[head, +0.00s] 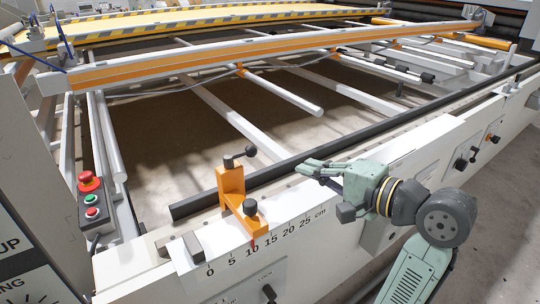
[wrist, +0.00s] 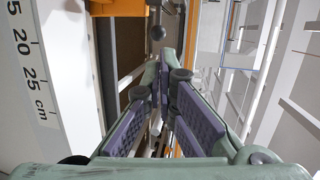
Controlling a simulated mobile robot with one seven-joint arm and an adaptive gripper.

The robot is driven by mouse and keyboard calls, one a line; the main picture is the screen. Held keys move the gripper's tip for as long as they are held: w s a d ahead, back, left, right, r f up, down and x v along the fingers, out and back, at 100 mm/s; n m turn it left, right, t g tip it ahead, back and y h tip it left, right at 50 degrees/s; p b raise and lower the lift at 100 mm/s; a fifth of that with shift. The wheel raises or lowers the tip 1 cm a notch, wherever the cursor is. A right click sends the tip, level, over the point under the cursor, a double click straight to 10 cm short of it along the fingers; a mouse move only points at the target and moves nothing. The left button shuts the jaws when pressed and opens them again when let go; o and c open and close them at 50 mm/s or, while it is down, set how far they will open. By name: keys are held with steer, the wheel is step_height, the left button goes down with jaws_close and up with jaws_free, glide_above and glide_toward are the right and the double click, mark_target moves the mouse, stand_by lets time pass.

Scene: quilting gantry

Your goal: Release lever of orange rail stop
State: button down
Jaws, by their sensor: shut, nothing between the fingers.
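The orange rail stop (head: 231,190) stands on the front white rail, its red pointer near the 10 mark of the centimetre scale. A dark lever with a ball knob (head: 250,152) sticks out to the right from its top. A second dark knob (head: 250,206) sits lower on its front arm. My gripper (head: 303,168) is shut and empty, to the right of the stop and pointing left towards it, apart from the lever. In the wrist view the ball knob (wrist: 157,32) shows beyond my closed fingertips (wrist: 168,58), with part of the orange stop (wrist: 116,7) at the top edge.
A black bar (head: 330,147) runs along the rail behind the stop. A control box with a red button (head: 89,181) stands at the left. An orange-striped beam (head: 260,58) crosses the frame behind. A small lever (head: 269,292) sits on the front panel below.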

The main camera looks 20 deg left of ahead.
mark_target(255, 151)
steer(key=p+x, duration=0.1)
steer(key=x, duration=1.3)
steer(key=shift+a+p, duration=0.1)
steer(key=shift+p, duration=0.25)
